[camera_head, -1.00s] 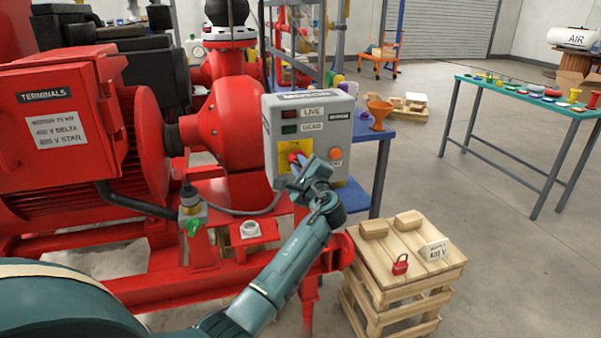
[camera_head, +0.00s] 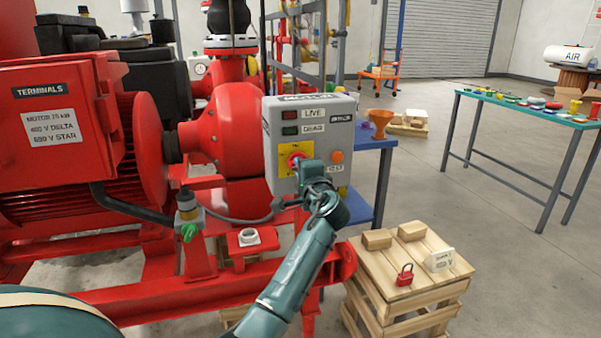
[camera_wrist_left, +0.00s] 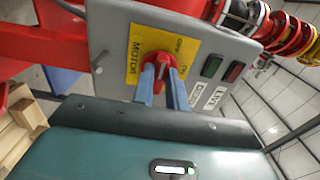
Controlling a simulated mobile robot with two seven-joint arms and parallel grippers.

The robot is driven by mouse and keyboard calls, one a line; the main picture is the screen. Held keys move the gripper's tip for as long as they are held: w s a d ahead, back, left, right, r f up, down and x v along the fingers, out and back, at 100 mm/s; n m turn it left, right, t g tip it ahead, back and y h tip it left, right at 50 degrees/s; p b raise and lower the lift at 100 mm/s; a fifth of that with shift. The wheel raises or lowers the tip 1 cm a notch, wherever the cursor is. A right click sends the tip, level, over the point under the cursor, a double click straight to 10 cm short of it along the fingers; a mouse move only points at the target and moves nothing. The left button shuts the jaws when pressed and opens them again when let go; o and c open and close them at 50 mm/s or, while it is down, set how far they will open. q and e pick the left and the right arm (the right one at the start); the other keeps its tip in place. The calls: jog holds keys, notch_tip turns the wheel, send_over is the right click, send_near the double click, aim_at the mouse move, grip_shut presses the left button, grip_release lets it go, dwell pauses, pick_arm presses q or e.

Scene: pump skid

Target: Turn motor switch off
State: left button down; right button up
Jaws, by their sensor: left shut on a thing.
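The grey motor switch box (camera_head: 345,117) stands in front of the red pump in the head view. It has a red rotary switch (camera_head: 296,160) on a yellow plate (camera_head: 284,150). My left gripper (camera_head: 303,169) is at the box's front face. In the left wrist view, the two blue fingers of my left gripper (camera_wrist_left: 161,72) are shut on the red switch (camera_wrist_left: 156,64), one on each side. The yellow plate (camera_wrist_left: 133,66) reads MOTOR. The fingers partly hide the switch, and its exact setting cannot be read. My right gripper is not in view.
An orange button (camera_head: 337,156) and LIVE and DEAD indicators (camera_head: 290,122) are on the box face. A wooden crate (camera_head: 400,295) below right bears a red padlock (camera_head: 405,275) and a tag. The red motor (camera_head: 60,130) stands left.

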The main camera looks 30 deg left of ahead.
pick_arm(q)
jog(key=shift+f, duration=0.1)
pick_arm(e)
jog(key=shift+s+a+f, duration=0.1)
pick_arm(q)
jog(key=c, duration=1.4)
grip_release()
jog(key=v, duration=1.3)
jog(key=shift+p, duration=0.3)
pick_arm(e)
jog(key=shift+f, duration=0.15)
pick_arm(q)
jog(key=shift+s, duration=0.1)
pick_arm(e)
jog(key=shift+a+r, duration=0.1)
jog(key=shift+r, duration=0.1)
